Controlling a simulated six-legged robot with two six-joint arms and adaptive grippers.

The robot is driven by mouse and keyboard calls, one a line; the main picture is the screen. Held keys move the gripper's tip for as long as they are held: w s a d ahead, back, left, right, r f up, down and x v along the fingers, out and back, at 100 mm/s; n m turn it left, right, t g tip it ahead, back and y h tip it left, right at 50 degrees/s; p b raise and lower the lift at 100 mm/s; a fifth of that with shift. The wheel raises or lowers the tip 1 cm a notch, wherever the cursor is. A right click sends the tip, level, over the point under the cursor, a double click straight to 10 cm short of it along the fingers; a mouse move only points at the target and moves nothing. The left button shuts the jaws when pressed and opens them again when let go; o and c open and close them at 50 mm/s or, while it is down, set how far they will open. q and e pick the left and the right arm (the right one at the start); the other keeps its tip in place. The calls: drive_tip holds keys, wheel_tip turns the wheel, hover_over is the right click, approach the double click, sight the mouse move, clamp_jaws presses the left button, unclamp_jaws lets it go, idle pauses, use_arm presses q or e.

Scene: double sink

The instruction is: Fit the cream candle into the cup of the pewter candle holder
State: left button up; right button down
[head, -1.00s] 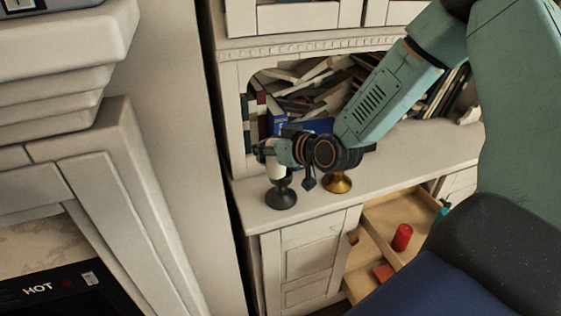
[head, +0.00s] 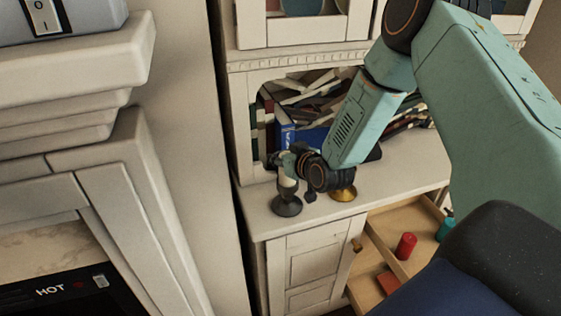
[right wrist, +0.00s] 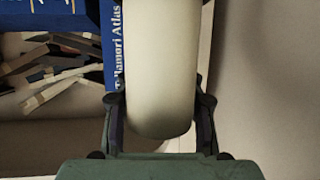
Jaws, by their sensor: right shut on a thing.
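My right gripper (head: 284,164) is shut on the cream candle (head: 287,184), which is upright above the dark pewter candle holder (head: 287,207) on the cabinet's counter. The candle's lower end looks lined up with the holder's cup; whether it is inside the cup or just over it I cannot tell. In the right wrist view the candle (right wrist: 162,70) stands between the two fingers (right wrist: 160,125); the holder does not show there. My left gripper is not in view.
A brass holder (head: 343,194) stands close right of the pewter one, partly behind my wrist. Books (head: 308,137) fill the niche behind. An open drawer (head: 373,262) below holds a red candle (head: 406,245) and a teal thing (head: 444,230). A wall panel rises at left.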

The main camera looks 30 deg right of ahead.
drive_tip(key=shift+w+d+f, duration=0.1)
drive_tip(key=shift+w+f, duration=0.05)
drive_tip(key=shift+f, duration=0.65)
drive_tip(key=c, duration=1.5)
unclamp_jaws()
drive_tip(key=o, duration=0.5)
drive_tip(key=shift+s+r, duration=0.15)
drive_tip(key=shift+s, duration=0.05)
drive_tip(key=shift+o, duration=1.2)
drive_tip(key=shift+w, duration=0.2)
drive_tip(key=p+v, duration=0.3)
drive_tip(key=v, duration=0.9)
drive_tip(key=shift+p, duration=0.3)
